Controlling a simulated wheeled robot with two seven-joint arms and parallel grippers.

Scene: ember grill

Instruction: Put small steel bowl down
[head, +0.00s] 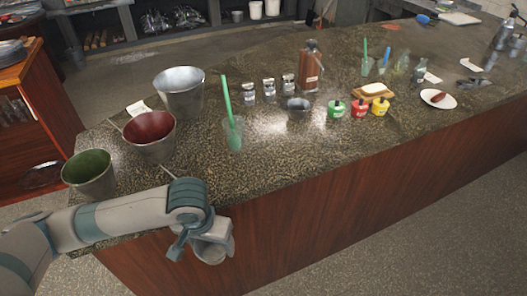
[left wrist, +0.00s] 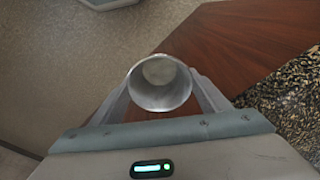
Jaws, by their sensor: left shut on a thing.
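My left gripper (head: 192,243) is shut on the small steel bowl (head: 213,250), out in front of the counter's near edge and not over its top. In the left wrist view the round bowl (left wrist: 160,83) sits between both fingers, its open mouth toward the camera; it looks empty. Behind it are the floor and the brown counter front. In the head view the bowl is partly covered by the gripper. The speckled stone counter (head: 275,165) has bare room near its front edge. My right gripper is not in view.
Green (head: 89,173), red (head: 150,135) and steel (head: 180,92) buckets stand at the counter's left. A glass with a green stick (head: 233,133), a small steel cup (head: 298,108), jars, a brown bottle (head: 310,67) and coloured pots stand farther back. The front middle is clear.

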